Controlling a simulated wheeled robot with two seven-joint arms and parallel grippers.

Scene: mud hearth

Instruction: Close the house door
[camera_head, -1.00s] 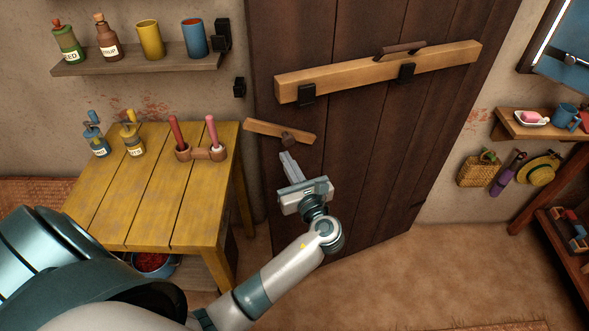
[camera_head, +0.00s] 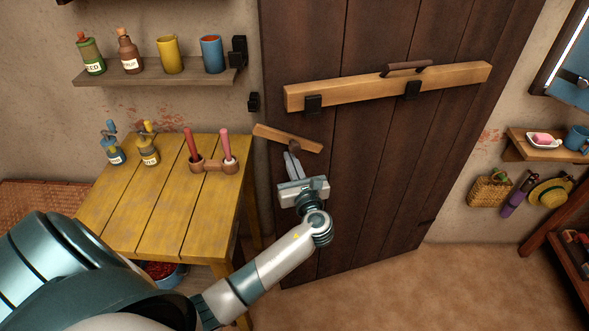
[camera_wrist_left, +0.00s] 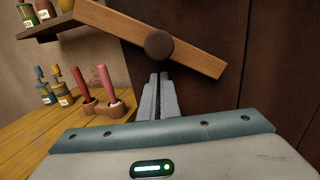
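The house door (camera_head: 365,190), of dark brown planks, stands slightly ajar. Its left edge juts into the room, and its right side meets the wall. It carries a long wooden bar (camera_head: 355,92) in black brackets and, lower left, a tilted wooden latch (camera_head: 285,137) on a round pivot, also in the left wrist view (camera_wrist_left: 205,57). My left gripper (camera_head: 291,160) is in front of the door's left part, just below the latch pivot. Its fingers (camera_wrist_left: 158,95) are together and hold nothing; contact with the door cannot be told. My right gripper is out of view.
A yellow table (camera_head: 165,205) with bottles and a holder (camera_head: 212,165) stands left of the door. A shelf (camera_head: 155,72) hangs above it, with black brackets (camera_head: 238,52) on the wall near the door. The floor (camera_head: 400,295) at right is clear.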

